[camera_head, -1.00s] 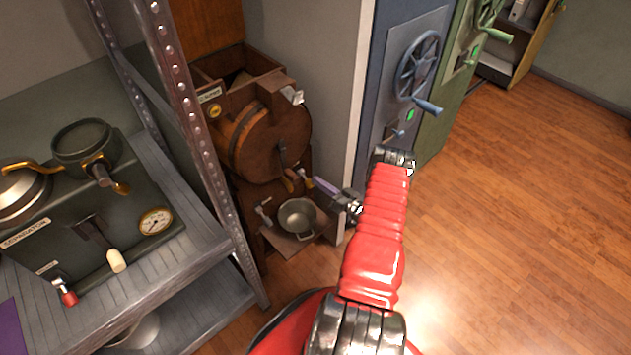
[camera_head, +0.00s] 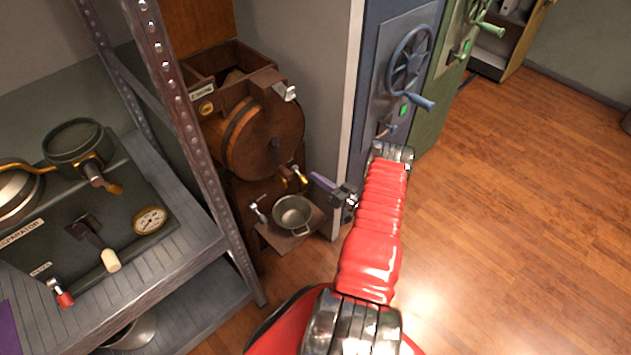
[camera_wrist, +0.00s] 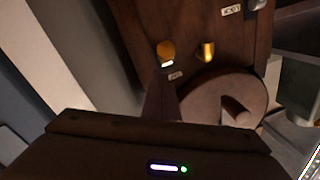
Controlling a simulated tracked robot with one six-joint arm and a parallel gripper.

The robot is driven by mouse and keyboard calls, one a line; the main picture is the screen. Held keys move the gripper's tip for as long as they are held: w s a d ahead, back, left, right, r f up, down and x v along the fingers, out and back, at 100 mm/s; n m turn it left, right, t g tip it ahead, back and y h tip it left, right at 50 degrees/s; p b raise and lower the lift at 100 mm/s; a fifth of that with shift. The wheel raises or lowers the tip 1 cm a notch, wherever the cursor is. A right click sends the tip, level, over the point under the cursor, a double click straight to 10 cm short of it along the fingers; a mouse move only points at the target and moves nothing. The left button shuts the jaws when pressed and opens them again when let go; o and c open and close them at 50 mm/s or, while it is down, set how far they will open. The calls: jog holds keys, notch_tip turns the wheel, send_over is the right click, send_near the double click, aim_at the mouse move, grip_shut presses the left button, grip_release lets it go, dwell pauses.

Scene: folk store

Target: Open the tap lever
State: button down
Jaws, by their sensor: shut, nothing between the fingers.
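A brown wooden machine with a round drum (camera_head: 265,135) stands in the corner. Low on its front is a brass tap (camera_head: 288,185), with a small pale-tipped part beside it. A silver tap-like fitting (camera_head: 258,208) sits lower left, beside a metal pan (camera_head: 293,213). I cannot tell which part is the tap lever. My gripper (camera_head: 318,180), with purple-grey fingers, is shut and empty, just right of the brass tap. Contact cannot be made out. In the wrist view, my dark fingers (camera_wrist: 160,100) point toward brass fittings (camera_wrist: 206,50) on a brown panel.
A metal shelf (camera_head: 185,255) with a separator device (camera_head: 80,225) stands at the left. A blue cabinet with a handwheel (camera_head: 410,62) stands right of the machine, behind a wall edge. Wooden floor (camera_head: 510,200) at the right is clear.

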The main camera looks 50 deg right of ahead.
jog(key=s+d+f, duration=0.1)
jog(key=s+d, duration=0.1)
jog(key=s, duration=0.8)
jog(key=shift+s, duration=0.15)
dwell(0.7)
